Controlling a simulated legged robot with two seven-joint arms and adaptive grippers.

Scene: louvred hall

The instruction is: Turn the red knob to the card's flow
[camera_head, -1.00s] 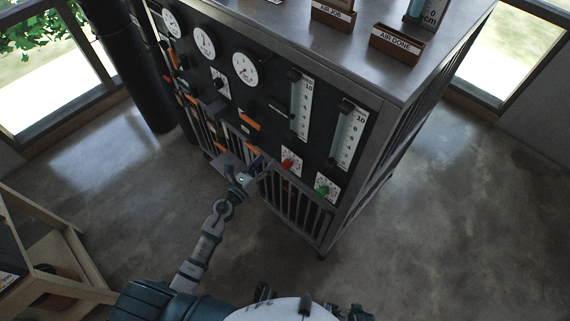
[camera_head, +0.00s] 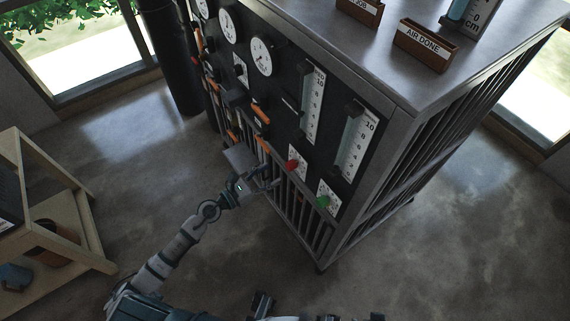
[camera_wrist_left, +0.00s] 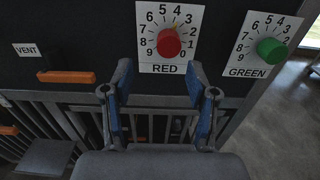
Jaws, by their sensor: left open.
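The red knob (camera_head: 292,164) sits on a white numbered dial plate low on the black front panel. In the left wrist view the red knob (camera_wrist_left: 169,42) is at top centre, above the label RED, with a small yellowish pointer near its upper right. My left gripper (camera_head: 262,184) is just left of and below it, apart from it. In the left wrist view my left gripper (camera_wrist_left: 162,85) is open and empty, its fingers pointing up towards the red dial plate. No flow card is readable in these views.
The green knob (camera_head: 323,201) is right of the red one; it also shows in the wrist view (camera_wrist_left: 271,50). An orange handle (camera_wrist_left: 66,77) marked VENT is to the left. Flow tubes (camera_head: 356,141) stand above. An AIR DONE box (camera_head: 424,50) is on top. Floor on the right is clear.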

